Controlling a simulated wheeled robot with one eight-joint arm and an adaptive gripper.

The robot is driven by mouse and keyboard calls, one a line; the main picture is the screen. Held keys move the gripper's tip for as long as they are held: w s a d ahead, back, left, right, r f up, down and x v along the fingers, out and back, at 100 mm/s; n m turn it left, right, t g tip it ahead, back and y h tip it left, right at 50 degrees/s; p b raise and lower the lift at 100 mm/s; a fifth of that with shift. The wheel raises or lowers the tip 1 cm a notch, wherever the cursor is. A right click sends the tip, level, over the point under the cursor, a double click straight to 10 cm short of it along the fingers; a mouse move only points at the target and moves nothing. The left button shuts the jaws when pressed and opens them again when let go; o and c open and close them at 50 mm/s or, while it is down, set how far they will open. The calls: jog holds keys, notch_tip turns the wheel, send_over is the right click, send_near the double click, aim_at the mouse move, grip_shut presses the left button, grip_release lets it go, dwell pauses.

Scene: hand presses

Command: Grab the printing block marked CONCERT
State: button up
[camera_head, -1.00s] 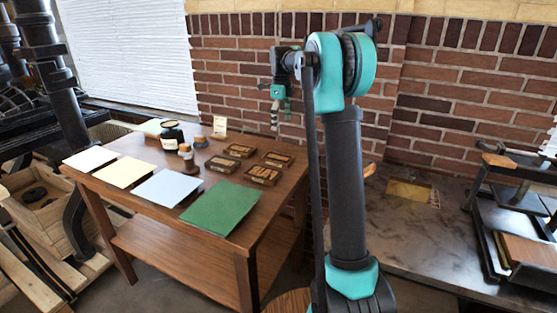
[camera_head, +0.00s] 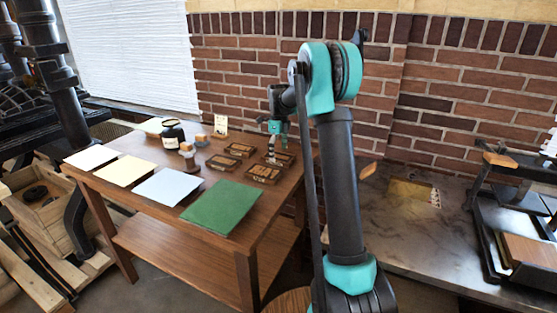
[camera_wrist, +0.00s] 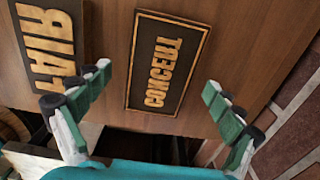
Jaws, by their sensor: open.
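The CONCERT block (camera_wrist: 160,65), a dark framed plate with raised golden letters, lies flat on the wooden table and shows whole in the wrist view. My gripper (camera_wrist: 156,90) is open and empty above it, with one finger on each side of the block and apart from it. In the head view my gripper (camera_head: 273,143) hangs low over the back right block (camera_head: 286,159), partly hiding it. The lettering there is too small to read.
A block (camera_wrist: 48,55) that seems to read FAIR lies close left of CONCERT in the wrist view. Other blocks (camera_head: 262,174), stamps (camera_head: 188,157), an ink jar (camera_head: 172,133) and coloured sheets (camera_head: 221,207) share the table. A brick wall (camera_head: 255,70) stands behind.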

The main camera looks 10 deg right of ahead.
jog(key=shift+f, duration=0.55)
jog(key=c, duration=1.5)
jog(key=shift+c, duration=0.2)
